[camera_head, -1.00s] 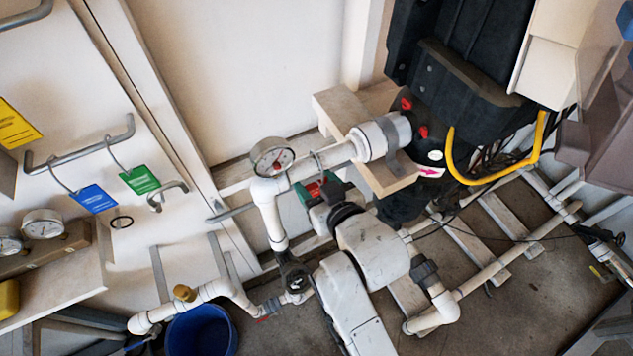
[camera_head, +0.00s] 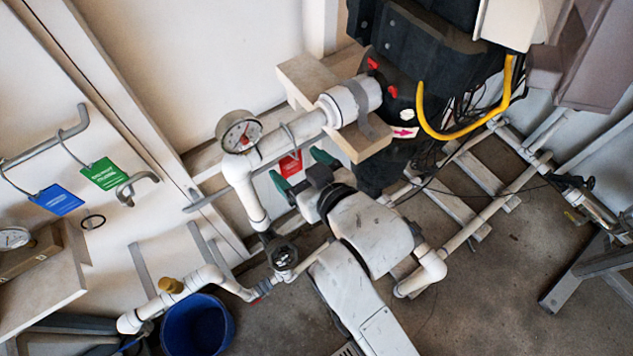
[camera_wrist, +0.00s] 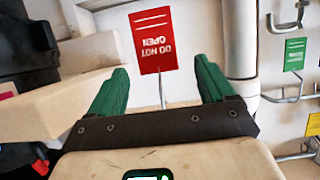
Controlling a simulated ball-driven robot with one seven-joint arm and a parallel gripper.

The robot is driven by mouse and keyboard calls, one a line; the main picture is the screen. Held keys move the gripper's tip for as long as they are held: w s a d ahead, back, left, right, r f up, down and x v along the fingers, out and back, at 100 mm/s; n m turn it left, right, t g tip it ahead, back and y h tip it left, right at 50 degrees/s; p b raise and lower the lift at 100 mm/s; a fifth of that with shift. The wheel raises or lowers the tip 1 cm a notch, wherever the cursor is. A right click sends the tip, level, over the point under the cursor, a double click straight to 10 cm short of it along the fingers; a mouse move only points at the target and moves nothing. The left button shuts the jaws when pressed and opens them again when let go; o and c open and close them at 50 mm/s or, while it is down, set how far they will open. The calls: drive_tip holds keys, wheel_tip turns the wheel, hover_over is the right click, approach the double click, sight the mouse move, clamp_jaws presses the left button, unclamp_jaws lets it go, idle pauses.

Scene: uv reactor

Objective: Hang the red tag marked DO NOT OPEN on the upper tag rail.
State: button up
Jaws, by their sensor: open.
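The red tag (camera_head: 290,163) hangs on a wire below the white pipe with the gauge. In the wrist view the red tag (camera_wrist: 152,40) appears upside down, with DO NOT OPEN legible. My gripper (camera_head: 300,171) is open close to the tag. In the wrist view its green fingers (camera_wrist: 160,80) stand apart, with the tag's wire showing between them and the tag beyond; they are not closed on it. A rail with a yellow tag (camera_wrist: 313,125) shows at the lower right of the wrist view; it appears to be the upper rail (camera_wrist: 297,157). It is outside the head view.
Another grey rail (camera_head: 45,146) carries a blue tag (camera_head: 57,199) and a green tag (camera_head: 104,173). The pipe (camera_head: 295,133) and gauge (camera_head: 239,131) are close to my gripper. A blue bucket (camera_head: 198,328) stands below. A yellow cable (camera_head: 430,125) loops at the right.

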drive_tip(key=v, duration=0.6)
drive_tip(key=shift+s+r, duration=0.2)
drive_tip(key=shift+s, duration=0.05)
drive_tip(key=shift+d, duration=0.15)
drive_tip(key=s+d+f+m+g+h, duration=0.2)
drive_tip(key=d+f+h, duration=0.1)
drive_tip(key=d+f, duration=0.4)
drive_tip(key=s+d+f+m+g+h, duration=0.2)
drive_tip(key=s+d+f+h, duration=0.15)
drive_tip(key=d, duration=0.55)
drive_tip(key=s+d+f+m+g, duration=0.1)
drive_tip(key=s+d+f+g, duration=0.2)
drive_tip(key=s+d, duration=0.2)
drive_tip(key=s+d+f+m+g+h, duration=0.1)
drive_tip(key=s+d+f, duration=0.3)
drive_tip(key=s, duration=0.4)
drive_tip(key=shift+d+f+m+g, duration=0.3)
drive_tip(key=shift+d+m+g, duration=0.3)
drive_tip(key=shift+g, duration=0.3)
drive_tip(key=shift+s+f, duration=0.1)
drive_tip(key=shift+s, duration=0.45)
